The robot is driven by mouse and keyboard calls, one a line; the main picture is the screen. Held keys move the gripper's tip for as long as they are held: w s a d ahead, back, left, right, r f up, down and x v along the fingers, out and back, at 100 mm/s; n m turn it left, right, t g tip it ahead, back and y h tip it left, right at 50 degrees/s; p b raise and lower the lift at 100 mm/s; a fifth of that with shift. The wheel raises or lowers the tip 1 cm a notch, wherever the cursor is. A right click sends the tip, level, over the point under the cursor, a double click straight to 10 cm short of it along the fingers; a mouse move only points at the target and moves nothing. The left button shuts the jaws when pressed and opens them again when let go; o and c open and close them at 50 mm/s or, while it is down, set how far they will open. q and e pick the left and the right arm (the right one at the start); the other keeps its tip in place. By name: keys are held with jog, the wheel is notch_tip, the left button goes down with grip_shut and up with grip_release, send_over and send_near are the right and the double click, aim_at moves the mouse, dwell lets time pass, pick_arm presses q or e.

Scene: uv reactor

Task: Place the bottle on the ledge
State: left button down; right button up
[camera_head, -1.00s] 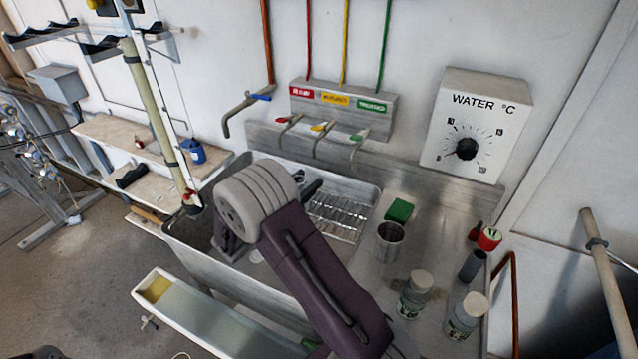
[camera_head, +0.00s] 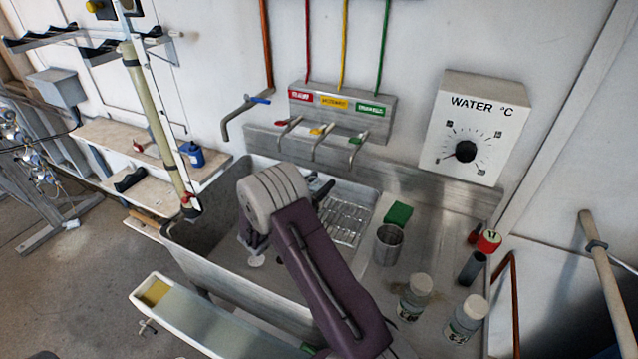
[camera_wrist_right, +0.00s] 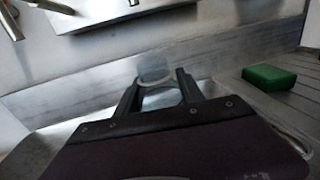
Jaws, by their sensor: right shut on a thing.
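My right gripper (camera_wrist_right: 157,92) is shut on a pale, translucent round thing, likely the bottle (camera_wrist_right: 154,70). The bottle shows between the two dark fingers in the right wrist view, in front of the metal splashback. In the head view my right arm rises from the bottom and bends over the sink. The dark gripper (camera_head: 320,188) shows only in part beyond the grey joint, and the bottle is hidden there. A metal ledge (camera_head: 425,168) runs along the wall behind the sink; a wooden shelf (camera_head: 95,130) is at the left. I cannot tell which is the task's ledge. My left gripper is not in view.
The sink (camera_head: 195,225) holds a wire rack (camera_head: 345,220). Taps (camera_head: 320,140) stick out above it. Right of it stand a metal cup (camera_head: 388,245), a green sponge (camera_head: 398,214) and two white-lidded jars (camera_head: 415,298) (camera_head: 466,320). A long trough (camera_head: 215,325) is in front.

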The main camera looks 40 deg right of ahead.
jog(key=o, duration=1.3)
jog(key=shift+f, duration=0.15)
jog(key=shift+r, duration=0.3)
jog(key=shift+a+f, duration=0.1)
jog(key=shift+a, duration=0.3)
jog(key=v, duration=1.1)
jog(key=shift+s+a, duration=0.1)
jog(key=shift+s, duration=0.1)
